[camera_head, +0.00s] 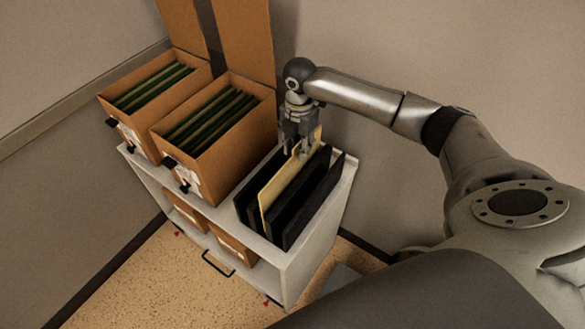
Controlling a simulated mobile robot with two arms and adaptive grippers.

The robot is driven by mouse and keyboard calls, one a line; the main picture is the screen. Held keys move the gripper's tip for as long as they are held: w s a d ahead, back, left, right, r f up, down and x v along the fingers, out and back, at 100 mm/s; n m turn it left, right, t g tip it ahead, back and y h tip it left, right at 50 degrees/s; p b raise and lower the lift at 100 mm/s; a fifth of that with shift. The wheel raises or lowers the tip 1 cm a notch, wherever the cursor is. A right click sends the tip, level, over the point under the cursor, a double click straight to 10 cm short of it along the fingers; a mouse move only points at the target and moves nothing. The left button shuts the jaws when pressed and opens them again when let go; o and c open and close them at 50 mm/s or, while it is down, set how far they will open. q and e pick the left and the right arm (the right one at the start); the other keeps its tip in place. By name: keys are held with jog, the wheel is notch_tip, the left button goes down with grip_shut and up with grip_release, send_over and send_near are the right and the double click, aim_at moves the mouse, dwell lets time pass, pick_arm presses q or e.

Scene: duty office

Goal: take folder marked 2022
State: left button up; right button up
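A pale yellow folder (280,187) stands upright among black dividers of a black file holder (313,206) on top of the white cabinet. I cannot read any marking on it. My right gripper (298,152) points down at the folder's far end, with its fingers at the folder's upper edge, one apparently on each side. I cannot tell whether the fingers are closed on it. My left gripper is not in view.
Two open cardboard boxes (229,165) (145,122) with dark green hanging files stand left of the holder, lids raised. The white cabinet (318,250) holds more boxes on a lower shelf. Walls close in behind. Speckled floor (140,295) is clear in front.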

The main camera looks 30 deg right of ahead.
notch_tip(320, 180, down, 2)
jog(key=shift+a+f, duration=0.1)
jog(key=shift+s+f, duration=0.1)
jog(key=shift+f, duration=0.2)
jog(key=shift+c, duration=1.7)
grip_shut()
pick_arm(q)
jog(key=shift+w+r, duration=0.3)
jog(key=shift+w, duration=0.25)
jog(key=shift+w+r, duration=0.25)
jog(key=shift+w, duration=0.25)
